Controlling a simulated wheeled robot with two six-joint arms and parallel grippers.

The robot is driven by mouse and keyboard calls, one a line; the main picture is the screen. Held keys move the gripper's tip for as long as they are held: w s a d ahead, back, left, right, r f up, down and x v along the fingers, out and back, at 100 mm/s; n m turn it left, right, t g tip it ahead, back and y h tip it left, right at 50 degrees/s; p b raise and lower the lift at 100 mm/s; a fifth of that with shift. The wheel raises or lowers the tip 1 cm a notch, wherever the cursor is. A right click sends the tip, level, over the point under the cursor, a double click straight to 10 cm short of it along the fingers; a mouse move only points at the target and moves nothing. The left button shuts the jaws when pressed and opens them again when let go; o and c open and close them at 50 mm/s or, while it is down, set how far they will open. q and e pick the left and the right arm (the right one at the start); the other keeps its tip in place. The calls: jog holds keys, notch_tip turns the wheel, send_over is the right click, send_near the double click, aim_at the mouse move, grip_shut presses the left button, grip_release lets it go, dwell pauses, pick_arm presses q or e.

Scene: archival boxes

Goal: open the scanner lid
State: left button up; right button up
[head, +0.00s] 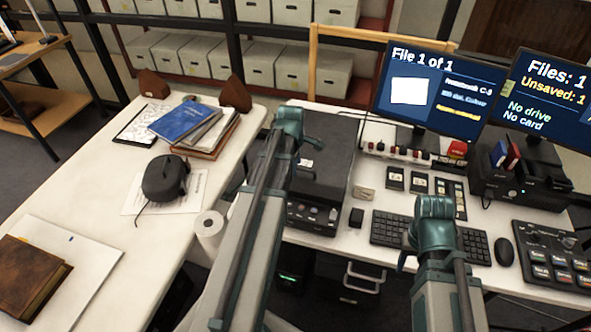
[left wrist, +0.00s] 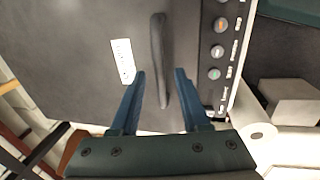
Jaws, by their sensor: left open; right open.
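The scanner (head: 333,148) is a dark box on the white desk, with its lid down and a row of buttons on its front. In the left wrist view, the lid (left wrist: 75,55) fills much of the picture and bears a white label (left wrist: 122,61). The lid's dark bar handle (left wrist: 157,45) runs down the picture, its lower end between the fingers of my left gripper (left wrist: 161,76). That gripper is open, with a gap on both sides of the handle; contact is not visible. In the head view my left arm hides the handle and fingertips. My right arm shows there, but its gripper is hidden.
A keyboard (head: 388,228), a mouse (head: 503,251) and a control panel (head: 555,258) lie right of the scanner. Monitors (head: 425,95) stand behind. A paper roll (head: 208,226) stands at the scanner's left front. Books (head: 186,122) and a dark device (head: 166,178) occupy the left desk.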

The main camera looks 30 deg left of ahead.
pick_arm(q)
jog(key=shift+c, duration=0.2)
grip_shut()
dwell(1.3)
